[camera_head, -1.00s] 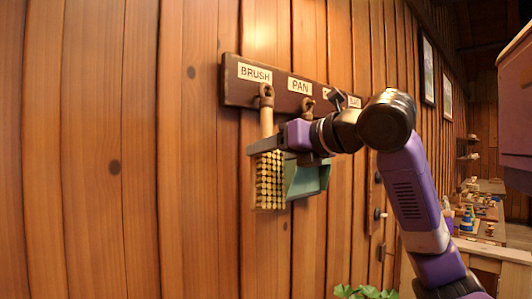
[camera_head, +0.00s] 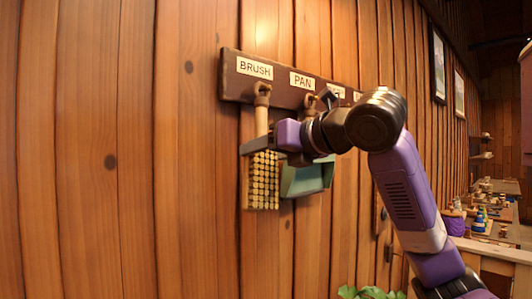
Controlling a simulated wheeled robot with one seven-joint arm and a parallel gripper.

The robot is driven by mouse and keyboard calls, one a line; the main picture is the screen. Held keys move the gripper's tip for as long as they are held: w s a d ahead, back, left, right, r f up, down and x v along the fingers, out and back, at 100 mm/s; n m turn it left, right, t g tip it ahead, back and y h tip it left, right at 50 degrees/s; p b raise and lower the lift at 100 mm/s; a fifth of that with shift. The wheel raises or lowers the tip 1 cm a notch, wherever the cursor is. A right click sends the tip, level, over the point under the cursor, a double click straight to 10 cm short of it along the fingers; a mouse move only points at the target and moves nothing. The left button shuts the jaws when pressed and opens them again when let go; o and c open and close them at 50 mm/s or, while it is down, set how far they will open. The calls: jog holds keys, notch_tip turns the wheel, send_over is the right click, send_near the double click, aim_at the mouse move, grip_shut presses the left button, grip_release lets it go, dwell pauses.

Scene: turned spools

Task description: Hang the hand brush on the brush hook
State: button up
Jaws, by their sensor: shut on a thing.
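The hand brush (camera_head: 262,185) hangs upright against the wall, its bristle block low and its wooden handle rising to the brush hook (camera_head: 262,90) under the BRUSH label (camera_head: 255,68). The loop at the top of the handle is at the hook; whether it is fully over the peg is too small to tell. My gripper (camera_head: 256,145) is shut on the brush at the lower handle, just above the bristles. The gripper hides that part of the brush.
A dark hook board (camera_head: 283,97) is fixed to the plank wall. A green dustpan (camera_head: 306,180) hangs under the PAN label, close to the right of the brush and partly behind my arm. The wall left of the brush is clear. A plant (camera_head: 366,293) stands low.

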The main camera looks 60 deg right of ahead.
dwell(0.3)
jog(key=o, duration=1.6)
jog(key=shift+s+r, duration=0.15)
jog(key=shift+s, duration=0.05)
